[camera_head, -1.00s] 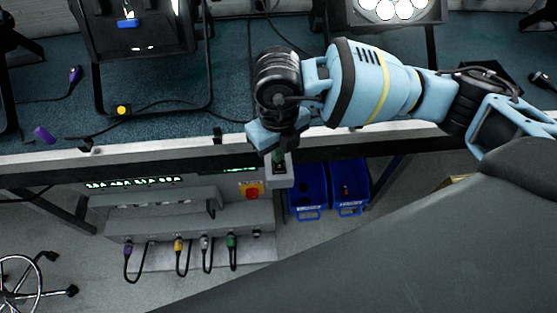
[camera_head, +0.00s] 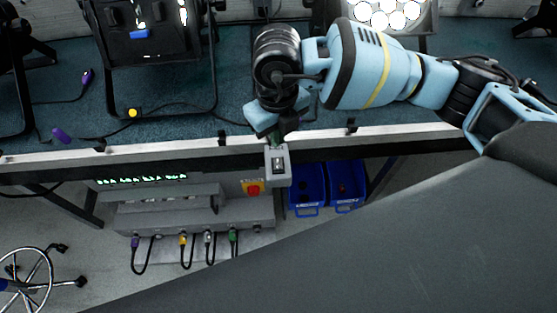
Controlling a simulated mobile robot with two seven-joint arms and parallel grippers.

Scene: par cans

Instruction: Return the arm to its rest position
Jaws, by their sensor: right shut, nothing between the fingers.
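My right arm comes in from the right, light blue with black joints and a yellow stripe. It reaches across the bench's front edge. My right gripper (camera_head: 268,122) points down just behind the edge, above the grey box with the switch (camera_head: 278,164). It looks empty, with its fingers together; the fingertips are small and partly dark in this view. My left gripper is not in view.
The bench (camera_head: 190,120) has a teal top and carries par cans (camera_head: 150,50), with a lit one (camera_head: 390,14) at the back right. A grey panel (camera_head: 190,215) with coloured plugs and a red switch (camera_head: 252,188) hangs below. Blue bins (camera_head: 306,190) stand beside it. A wheeled stool base (camera_head: 35,275) is at lower left.

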